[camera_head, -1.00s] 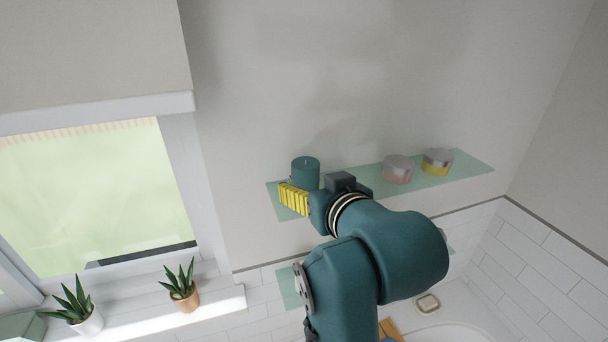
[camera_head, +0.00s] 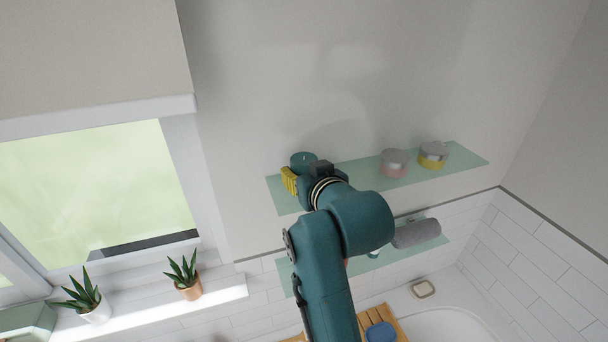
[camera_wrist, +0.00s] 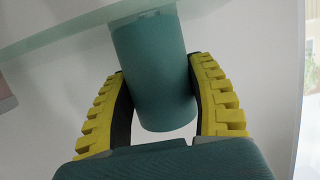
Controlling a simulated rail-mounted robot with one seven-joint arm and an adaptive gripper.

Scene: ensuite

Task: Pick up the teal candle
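The teal candle (camera_head: 303,160) is a short cylinder standing near the left end of the upper glass shelf (camera_head: 355,181). In the wrist view the candle (camera_wrist: 155,75) fills the middle, with the shelf edge at its base at the top. My gripper (camera_wrist: 157,66) has yellow ribbed fingers with dark inner pads, one on each side of the candle. The fingers curve in against its sides, with no clear gap. In the head view my gripper (camera_head: 290,181) is at the candle's front and hides its lower part.
A pink jar (camera_head: 393,164) and a yellow jar (camera_head: 432,155), both grey-topped, stand farther right on this shelf. A lower glass shelf (camera_head: 390,256) holds a grey rolled item (camera_head: 416,233). Potted plants (camera_head: 187,277) stand on the window sill at left.

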